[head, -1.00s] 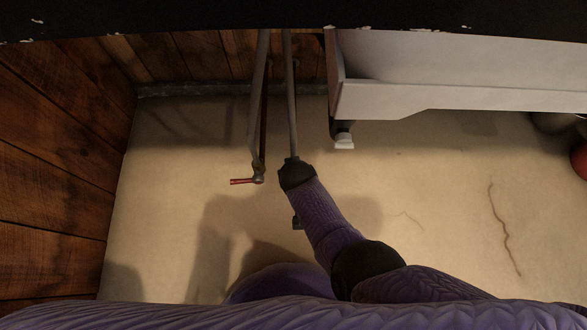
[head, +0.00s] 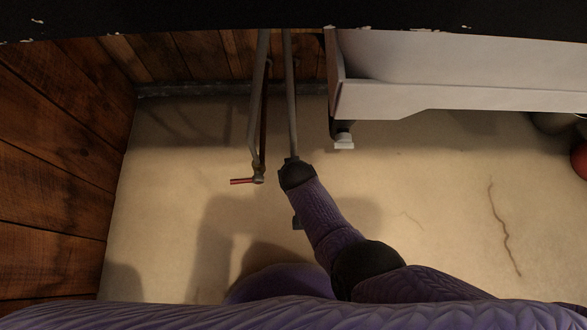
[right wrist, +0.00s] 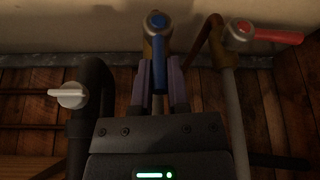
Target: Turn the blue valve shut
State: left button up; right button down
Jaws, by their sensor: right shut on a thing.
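The blue valve (right wrist: 157,50) is in the middle of the right wrist view, with a round blue cap at the top and a flat blue lever running down the picture toward my gripper. A brass-coloured body shows behind it. My right gripper (right wrist: 159,72) is shut on the blue lever, one finger on each side. In the head view my right forearm and dark wrist reach to the pipe and hide the blue valve and the fingers. My left gripper is in neither view.
A red-handled valve (right wrist: 270,36) is on a pipe close to the right of the blue one; it also shows in the head view (head: 245,181). A white knob (right wrist: 70,95) sits on a dark pipe at the left. A white trough-like unit (head: 450,75) stands at the back right.

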jog(key=shift+d+y, duration=0.15)
jog(key=shift+y, duration=0.15)
jog(key=shift+d+y+p, duration=0.35)
jog(key=shift+y+p, duration=0.15)
pick_arm(q)
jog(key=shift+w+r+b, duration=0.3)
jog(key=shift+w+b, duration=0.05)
jog(key=shift+b, duration=0.35)
pick_arm(e)
jog(key=shift+d+f+m+y, duration=0.25)
jog(key=shift+d+y, duration=0.15)
jog(key=shift+y, duration=0.45)
jog(key=shift+d+f+m+y, duration=0.2)
jog(key=shift+d+y, duration=0.25)
jog(key=shift+y, duration=0.35)
jog(key=shift+d+f+m+y, duration=0.15)
jog(key=shift+d+m+y, duration=0.2)
jog(key=shift+y, duration=0.5)
jog(key=shift+s, duration=0.1)
